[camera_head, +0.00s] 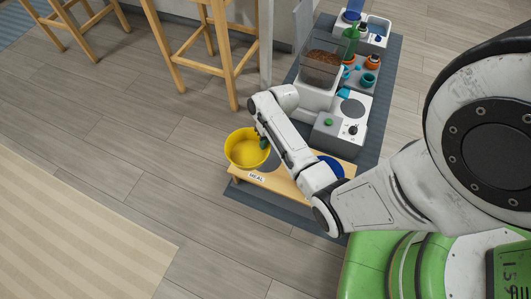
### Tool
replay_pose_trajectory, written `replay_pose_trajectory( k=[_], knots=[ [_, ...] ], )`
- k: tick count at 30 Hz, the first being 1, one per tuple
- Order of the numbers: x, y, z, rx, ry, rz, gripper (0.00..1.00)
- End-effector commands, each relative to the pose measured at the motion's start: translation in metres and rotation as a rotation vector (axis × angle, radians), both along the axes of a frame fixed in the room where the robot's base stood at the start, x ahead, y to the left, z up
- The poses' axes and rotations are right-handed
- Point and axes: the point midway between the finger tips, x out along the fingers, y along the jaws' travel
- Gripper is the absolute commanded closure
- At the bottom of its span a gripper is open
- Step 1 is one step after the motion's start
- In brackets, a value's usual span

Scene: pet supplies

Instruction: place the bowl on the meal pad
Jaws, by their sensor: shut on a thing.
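The yellow bowl (243,153) is upright at the left end of a low wooden stand. It overlaps the stand's left back corner in the picture; whether it touches the stand, I cannot tell. My gripper (263,142) is shut on the bowl's right rim, its fingers partly hidden by my arm. The stand's front edge has a label reading MEAL (257,176). A grey round patch (270,166), probably the meal pad, shows on the stand just right of the bowl, partly hidden by the bowl and my arm.
A blue round thing (331,166) is at the stand's right end, partly behind my arm. A grey machine with a knob (341,125) and a food dispenser (322,68) stand behind on a dark mat (386,82). Wooden stools (216,50) are at the back.

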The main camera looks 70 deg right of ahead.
Motion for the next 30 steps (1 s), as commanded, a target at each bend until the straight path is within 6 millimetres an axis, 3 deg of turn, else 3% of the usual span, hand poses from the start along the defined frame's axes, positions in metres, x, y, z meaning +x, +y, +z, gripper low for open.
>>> replay_pose_trajectory(
  k=[1,6,10,15,20,30],
  knots=[
    [-0.026,-0.008,0.005,0.004,0.004,-0.062,1.00],
    [-0.099,-0.021,0.002,0.000,0.006,-0.240,1.00],
    [-0.143,-0.021,0.000,-0.002,0.009,-0.352,1.00],
    [-0.177,-0.016,-0.002,-0.006,0.010,-0.439,1.00],
    [-0.181,-0.017,-0.008,-0.009,0.010,-0.464,1.00],
    [-0.114,-0.035,-0.043,-0.010,0.010,-0.461,1.00]
  ],
)
